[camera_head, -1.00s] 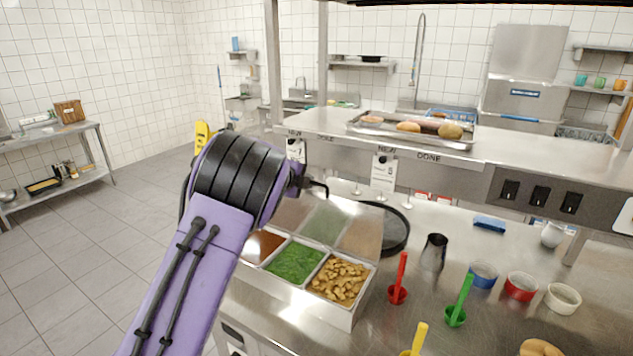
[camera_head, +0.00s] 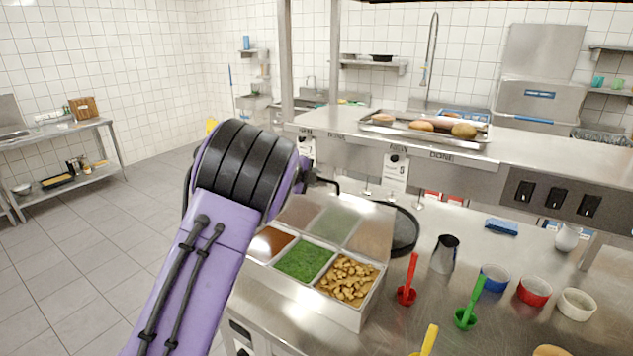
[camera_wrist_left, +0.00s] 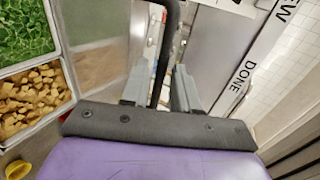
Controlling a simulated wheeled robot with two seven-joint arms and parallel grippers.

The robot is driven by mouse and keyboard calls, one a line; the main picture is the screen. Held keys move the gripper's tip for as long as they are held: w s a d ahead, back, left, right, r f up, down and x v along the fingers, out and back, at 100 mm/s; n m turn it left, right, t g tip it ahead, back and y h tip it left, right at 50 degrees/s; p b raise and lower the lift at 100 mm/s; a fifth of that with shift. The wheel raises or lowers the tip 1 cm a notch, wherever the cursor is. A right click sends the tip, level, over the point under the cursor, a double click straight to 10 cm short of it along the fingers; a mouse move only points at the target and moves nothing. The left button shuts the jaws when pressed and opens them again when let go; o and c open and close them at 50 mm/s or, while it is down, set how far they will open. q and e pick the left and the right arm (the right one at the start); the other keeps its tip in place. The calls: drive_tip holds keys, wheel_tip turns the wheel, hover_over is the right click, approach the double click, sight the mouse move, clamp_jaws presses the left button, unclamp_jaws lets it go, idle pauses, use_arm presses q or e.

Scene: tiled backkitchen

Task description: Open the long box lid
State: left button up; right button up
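The long steel box (camera_head: 318,308) stands on the counter, with sauce, green and brown chunky food in its compartments. Its shiny lid (camera_head: 335,222) is raised at the back, its inner face mirroring the food. A black bar handle, on the lid's far side, shows in the left wrist view (camera_wrist_left: 167,45). My left gripper (camera_wrist_left: 163,88) has its two grey fingers on either side of this bar, with a gap visible to the bar's right. In the head view my purple forearm and black wrist hide the fingers and the box's left end. My right gripper is not seen.
A round black pan (camera_head: 402,232) lies right behind the lid. A metal jug (camera_head: 444,254), red scoop (camera_head: 408,284), green scoop (camera_head: 468,310) and small bowls stand to the right. A raised shelf (camera_head: 470,158) with a tray runs behind.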

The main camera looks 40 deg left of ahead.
use_arm(q)
drive_tip(key=b+v, duration=0.1)
drive_tip(key=v, duration=0.7)
drive_tip(key=shift+b, duration=0.4)
drive_tip(key=shift+s+d+r, duration=0.1)
